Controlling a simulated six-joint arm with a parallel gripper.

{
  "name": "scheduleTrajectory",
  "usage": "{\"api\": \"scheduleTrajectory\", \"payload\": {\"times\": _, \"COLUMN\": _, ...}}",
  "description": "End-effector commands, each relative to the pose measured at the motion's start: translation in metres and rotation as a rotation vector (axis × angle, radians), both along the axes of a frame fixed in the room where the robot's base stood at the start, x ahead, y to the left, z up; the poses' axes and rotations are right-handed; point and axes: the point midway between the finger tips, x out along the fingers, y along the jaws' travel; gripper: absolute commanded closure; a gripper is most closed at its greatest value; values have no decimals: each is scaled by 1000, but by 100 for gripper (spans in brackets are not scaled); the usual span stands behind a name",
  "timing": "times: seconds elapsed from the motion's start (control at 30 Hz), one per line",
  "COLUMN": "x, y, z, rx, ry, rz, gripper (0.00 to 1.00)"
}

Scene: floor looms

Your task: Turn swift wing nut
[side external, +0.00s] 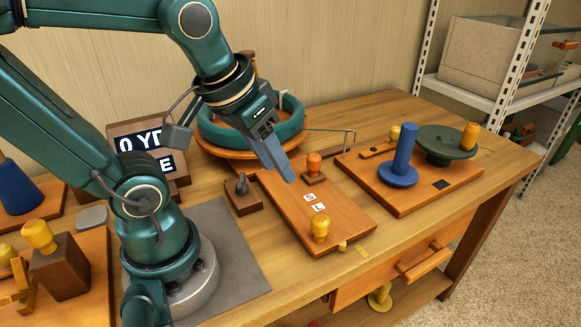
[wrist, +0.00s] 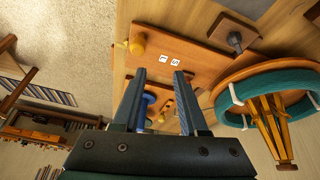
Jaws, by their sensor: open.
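My gripper (side external: 284,170) is open and empty, pointing down above the orange-brown board marked S and L (side external: 286,215). Its two fingers show spread apart in the wrist view (wrist: 159,74). A dark grey knob (side external: 242,187) stands on a small brown block left of my gripper and apart from it; this may be the wing nut, but its shape is too small to tell. It also shows in the wrist view (wrist: 235,40), at upper right. The swift with a teal yarn ring (side external: 291,119) stands behind my gripper, partly hidden by my arm.
An orange knob (side external: 314,162) is close to the right of my fingertips. A yellow knob (side external: 320,227) stands at the board's front. A board with a blue cone (side external: 402,165) and dark green disc (side external: 447,142) lies to the right. The table's front right is clear.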

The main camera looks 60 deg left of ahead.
Motion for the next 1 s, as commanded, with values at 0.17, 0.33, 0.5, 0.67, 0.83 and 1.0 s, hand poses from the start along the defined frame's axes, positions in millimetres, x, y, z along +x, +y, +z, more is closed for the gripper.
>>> {"api": "scheduleTrajectory", "payload": {"times": 0.17, "x": 18, "y": 56, "z": -17, "rx": -63, "ry": 148, "rz": 325, "gripper": 57}}
{"api": "scheduleTrajectory", "payload": {"times": 0.33, "x": 14, "y": 108, "z": -42, "rx": -137, "ry": 271, "rz": 591, "gripper": 57}}
{"api": "scheduleTrajectory", "payload": {"times": 0.5, "x": 0, "y": 140, "z": -62, "rx": -200, "ry": 349, "rz": 749, "gripper": 57}}
{"api": "scheduleTrajectory", "payload": {"times": 0.67, "x": -8, "y": 147, "z": -70, "rx": -221, "ry": 372, "rz": 798, "gripper": 57}}
{"api": "scheduleTrajectory", "payload": {"times": 0.83, "x": -9, "y": 147, "z": -86, "rx": -223, "ry": 375, "rz": 798, "gripper": 57}}
{"api": "scheduleTrajectory", "payload": {"times": 1.0, "x": -8, "y": 146, "z": -106, "rx": -222, "ry": 374, "rz": 797, "gripper": 57}}
